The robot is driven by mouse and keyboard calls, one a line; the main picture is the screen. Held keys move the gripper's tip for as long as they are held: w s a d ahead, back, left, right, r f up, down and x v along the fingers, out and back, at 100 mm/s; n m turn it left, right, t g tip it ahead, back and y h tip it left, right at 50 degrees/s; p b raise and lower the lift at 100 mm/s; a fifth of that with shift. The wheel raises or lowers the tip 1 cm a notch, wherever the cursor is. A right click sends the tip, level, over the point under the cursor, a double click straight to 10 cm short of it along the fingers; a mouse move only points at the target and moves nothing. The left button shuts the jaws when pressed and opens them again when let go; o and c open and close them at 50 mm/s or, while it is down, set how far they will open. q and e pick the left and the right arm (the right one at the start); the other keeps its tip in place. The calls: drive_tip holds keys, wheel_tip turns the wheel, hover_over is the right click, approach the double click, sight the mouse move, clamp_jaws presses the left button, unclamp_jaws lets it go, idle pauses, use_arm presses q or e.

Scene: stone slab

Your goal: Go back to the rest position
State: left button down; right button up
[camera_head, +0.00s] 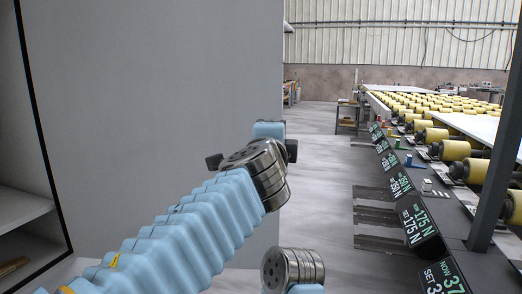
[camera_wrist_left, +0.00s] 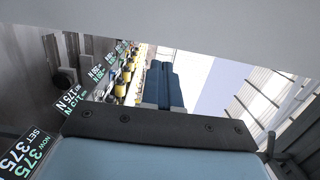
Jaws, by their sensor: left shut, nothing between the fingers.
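My left arm enters the head view from the left, light blue and ribbed, with a steel wrist joint in front of a plain grey panel (camera_head: 150,100). The fingers of the left gripper are hidden behind the wrist in that view. In the left wrist view, the left gripper (camera_wrist_left: 164,68) shows as two dark blue fingers side by side, shut with nothing between them. Another steel joint with light blue parts shows at the bottom of the head view. My right gripper is not in view.
A shelf (camera_head: 20,210) stands at the left edge. On the right runs a conveyor with yellow rollers (camera_head: 455,150), fronted by displays (camera_head: 417,219) with numbers. A dark post (camera_head: 497,140) rises beside it. Bare floor (camera_head: 325,170) lies between panel and conveyor.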

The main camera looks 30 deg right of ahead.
use_arm(q)
drive_tip(key=b+v, duration=0.2)
drive_tip(key=v, duration=0.5)
drive_tip(key=shift+s+d, duration=0.3)
drive_tip(key=shift+d, duration=0.15)
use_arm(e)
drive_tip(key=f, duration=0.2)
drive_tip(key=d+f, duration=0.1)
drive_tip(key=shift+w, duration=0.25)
